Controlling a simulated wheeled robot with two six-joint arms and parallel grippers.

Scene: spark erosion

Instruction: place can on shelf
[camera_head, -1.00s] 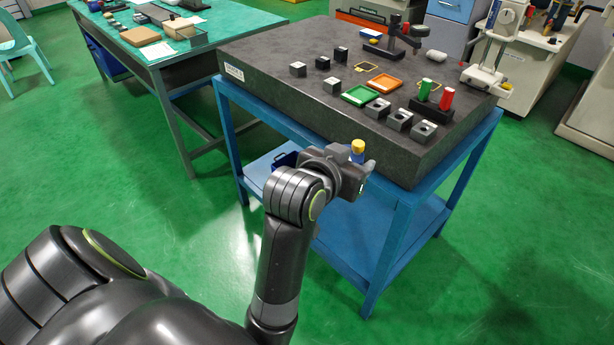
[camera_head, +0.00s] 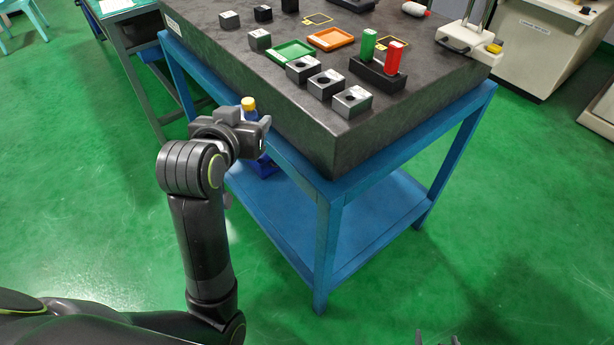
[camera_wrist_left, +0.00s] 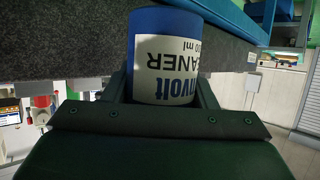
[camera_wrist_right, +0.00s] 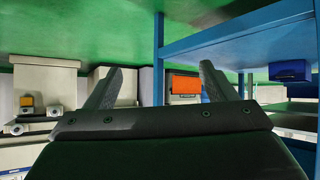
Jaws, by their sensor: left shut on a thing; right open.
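My left gripper (camera_head: 258,128) is shut on a blue can with a yellow cap (camera_head: 249,104), beside the near left edge of the stone-topped table. The left wrist view shows the can (camera_wrist_left: 165,55) between the fingers, its white label upside down in the picture. The blue lower shelf (camera_head: 300,225) lies under the stone top, below the height of the can. My right gripper (camera_wrist_right: 160,85) is open and empty; in the head view only its fingertips (camera_head: 437,339) show at the bottom edge.
The dark stone top (camera_head: 215,50) carries several metal blocks, a green tray (camera_head: 291,53), an orange tray (camera_head: 331,39) and a rack with green and red pieces (camera_head: 378,72). A blue table leg (camera_head: 326,255) stands at the near corner. Most of the lower shelf looks bare.

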